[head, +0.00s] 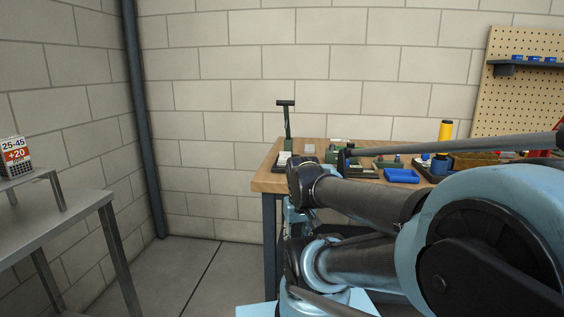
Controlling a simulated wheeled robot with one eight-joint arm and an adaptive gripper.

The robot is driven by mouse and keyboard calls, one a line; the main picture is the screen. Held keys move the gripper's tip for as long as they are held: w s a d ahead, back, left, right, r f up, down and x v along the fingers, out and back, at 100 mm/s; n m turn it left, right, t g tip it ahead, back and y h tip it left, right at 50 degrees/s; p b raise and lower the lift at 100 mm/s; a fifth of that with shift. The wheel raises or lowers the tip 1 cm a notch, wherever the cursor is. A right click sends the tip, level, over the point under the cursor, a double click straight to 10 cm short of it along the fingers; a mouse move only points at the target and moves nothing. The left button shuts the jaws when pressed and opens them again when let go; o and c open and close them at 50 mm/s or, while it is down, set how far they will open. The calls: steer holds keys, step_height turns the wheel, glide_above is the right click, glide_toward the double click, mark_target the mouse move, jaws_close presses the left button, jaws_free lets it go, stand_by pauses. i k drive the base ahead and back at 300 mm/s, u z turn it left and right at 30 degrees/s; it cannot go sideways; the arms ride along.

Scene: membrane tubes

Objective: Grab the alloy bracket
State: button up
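I cannot pick out an alloy bracket for certain in the head view. Several small metal, green and dark items lie on the wooden workbench (270,181), too small to tell apart, and my arm hides part of the bench. My blue and black arm fills the lower right and reaches across in front of the bench. I cannot make out my gripper or its fingers.
A dark green lever press (287,126) stands at the bench's back left. A blue tray (401,176) and a yellow cylinder (445,131) are farther right. A metal table (55,225) with a labelled box (14,157) stands left. Floor between is clear.

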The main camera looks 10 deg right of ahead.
mark_target(283, 156)
steer(key=u, duration=1.95)
steer(key=k, duration=1.3)
steer(key=z, duration=1.4)
steer(key=i, duration=0.5)
steer(key=u, duration=0.05)
